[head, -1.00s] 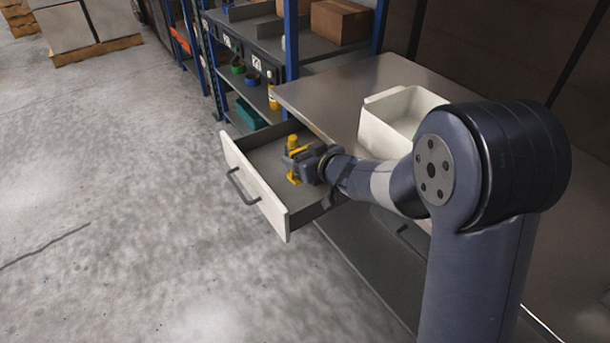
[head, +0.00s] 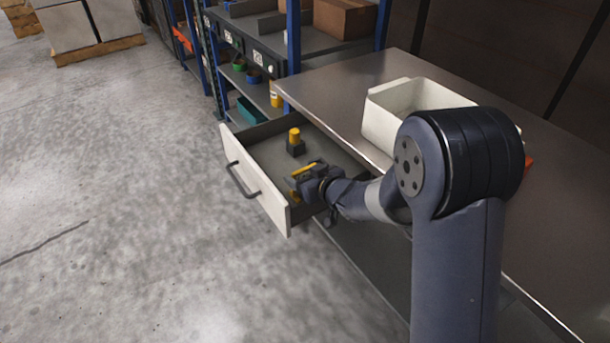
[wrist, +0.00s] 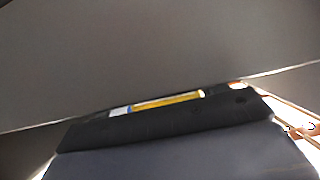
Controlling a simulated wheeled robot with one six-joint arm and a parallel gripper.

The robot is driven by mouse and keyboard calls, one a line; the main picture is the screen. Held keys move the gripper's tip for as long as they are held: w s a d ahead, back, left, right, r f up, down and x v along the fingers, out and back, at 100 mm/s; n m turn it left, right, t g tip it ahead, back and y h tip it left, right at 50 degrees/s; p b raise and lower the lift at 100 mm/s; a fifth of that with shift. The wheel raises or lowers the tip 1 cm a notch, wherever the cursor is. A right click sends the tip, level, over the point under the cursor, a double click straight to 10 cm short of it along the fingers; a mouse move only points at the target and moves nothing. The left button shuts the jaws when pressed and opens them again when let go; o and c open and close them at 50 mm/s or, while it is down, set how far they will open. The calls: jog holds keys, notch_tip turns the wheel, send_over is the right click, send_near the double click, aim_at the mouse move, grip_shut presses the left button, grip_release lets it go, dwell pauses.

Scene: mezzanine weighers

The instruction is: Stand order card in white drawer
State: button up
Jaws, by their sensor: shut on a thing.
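The white drawer (head: 262,188) is pulled out from under the bench, with a dark handle on its front and a grey floor. My gripper (head: 303,172) is inside the drawer's outline, near its front right part, shut on a thin yellow piece that seems to be the order card (head: 304,168). The wrist view shows a yellow strip (wrist: 168,102) with a pale end at the dark gripper edge. The card's lower edge is hidden, so I cannot tell whether it touches the drawer floor. A dark block with a yellow top (head: 295,140) stands upright farther back in the drawer.
A white bin (head: 390,122) stands on the steel bench top (head: 345,78) above the drawer. An orange-red thing (head: 528,163) shows partly behind my arm. Shelving with small containers (head: 253,78) stands behind. The floor left of the drawer is clear.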

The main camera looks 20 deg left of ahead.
jog(key=o, duration=1)
jog(key=shift+c, duration=0.2)
jog(key=shift+r, duration=0.1)
jog(key=p+v, duration=0.2)
jog(key=v, duration=1)
jog(key=shift+d, duration=0.1)
